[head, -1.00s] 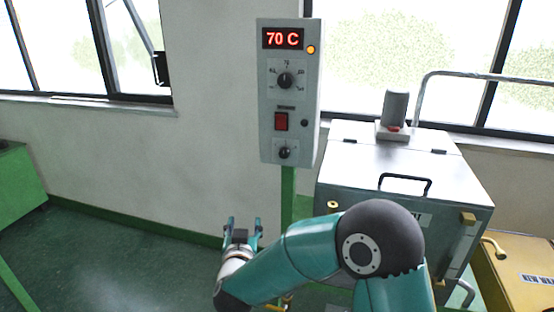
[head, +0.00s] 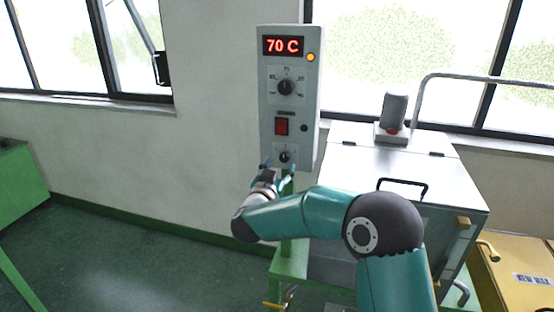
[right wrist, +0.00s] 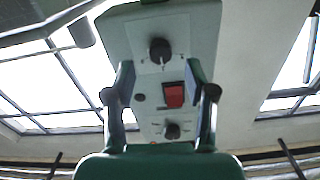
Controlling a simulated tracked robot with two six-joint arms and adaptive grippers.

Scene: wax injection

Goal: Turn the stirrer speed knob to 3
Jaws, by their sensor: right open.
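The grey control box (head: 265,110) stands on a green post, with a red display reading 70 C. The small stirrer speed knob (head: 284,156) is at the bottom of its face, below the red switch (head: 281,126). My right gripper (head: 279,168) is open just below and in front of this knob, in the head view. The knob's marks are too small to read. My left gripper is not in view.
A larger knob (head: 286,87) is higher on the box. A metal tank (head: 390,165) with a black handle and a grey motor (head: 395,108) on its lid stands to the right. A yellow box (head: 520,275) is at the far right. Floor at the left is open.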

